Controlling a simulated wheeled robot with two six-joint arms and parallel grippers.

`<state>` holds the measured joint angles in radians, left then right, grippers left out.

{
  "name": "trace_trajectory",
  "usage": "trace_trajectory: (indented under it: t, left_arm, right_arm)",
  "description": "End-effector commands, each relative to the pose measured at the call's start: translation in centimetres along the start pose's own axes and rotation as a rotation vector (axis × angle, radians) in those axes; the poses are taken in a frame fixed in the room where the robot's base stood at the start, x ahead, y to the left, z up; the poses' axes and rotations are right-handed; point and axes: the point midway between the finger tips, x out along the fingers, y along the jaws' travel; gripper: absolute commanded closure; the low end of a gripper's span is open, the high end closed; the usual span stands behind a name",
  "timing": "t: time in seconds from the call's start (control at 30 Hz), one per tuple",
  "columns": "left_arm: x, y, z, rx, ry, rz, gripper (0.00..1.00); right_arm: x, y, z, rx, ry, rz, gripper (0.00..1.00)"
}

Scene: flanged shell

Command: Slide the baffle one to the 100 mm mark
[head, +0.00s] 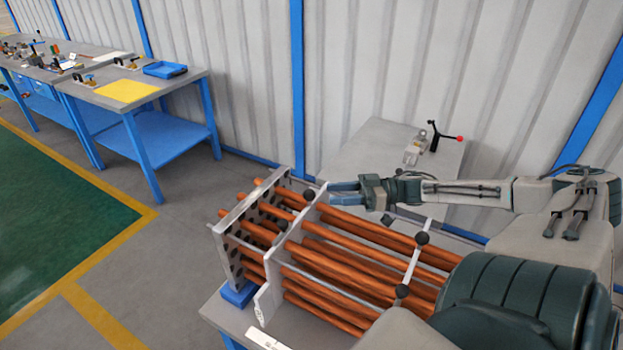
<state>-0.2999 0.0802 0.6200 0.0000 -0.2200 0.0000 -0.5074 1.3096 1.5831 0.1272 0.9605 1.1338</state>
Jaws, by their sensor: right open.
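A bundle of copper-coloured tubes (345,240) runs through upright plates on a grey table. A pale flat plate (285,260), which looks like baffle one, stands on the tubes a short way right of the perforated end plate (232,255). A black knob (309,195) sits at its upper edge. My right gripper (332,193) is open, its blue fingers pointing left beside the plate's upper right edge. I cannot tell whether they touch it. A second plate (412,265) with black knobs stands farther right, partly hidden. No 100 mm mark is legible. My left gripper is not in view.
A blue block (238,294) is under the end plate. A white strip (266,339) lies at the table's front. Behind the bundle, a grey table (365,150) carries a clamp with a red-tipped lever (440,137). Open floor (170,270) lies to the left.

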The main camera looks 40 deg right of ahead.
Motion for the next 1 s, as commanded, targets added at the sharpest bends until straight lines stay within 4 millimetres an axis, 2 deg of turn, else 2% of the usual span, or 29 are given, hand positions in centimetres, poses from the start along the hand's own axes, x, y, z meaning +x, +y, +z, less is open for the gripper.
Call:
trace_trajectory:
  t: [0.1, 0.3, 0.5, 0.7, 0.97, 1.0]
  left_arm:
    - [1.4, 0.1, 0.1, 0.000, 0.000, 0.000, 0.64]
    - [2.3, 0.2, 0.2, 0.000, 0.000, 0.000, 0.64]
    - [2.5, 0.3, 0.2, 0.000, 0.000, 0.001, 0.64]
    - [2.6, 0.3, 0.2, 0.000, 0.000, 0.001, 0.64]
    - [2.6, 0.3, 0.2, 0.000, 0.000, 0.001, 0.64]
    - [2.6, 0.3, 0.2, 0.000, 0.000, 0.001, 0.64]
  right_arm:
    - [2.1, 0.1, 0.3, -0.003, 0.007, -0.002, 0.52]
    - [5.1, 0.0, 0.2, -0.002, 0.007, -0.001, 0.52]
    - [6.9, 0.0, 0.1, -0.001, 0.004, -0.001, 0.52]
    - [7.7, 0.0, 0.0, 0.001, 0.002, 0.000, 0.52]
    - [7.7, 0.0, 0.0, 0.001, 0.000, 0.000, 0.52]
    - [7.7, 0.0, 0.0, 0.001, 0.000, 0.000, 0.60]
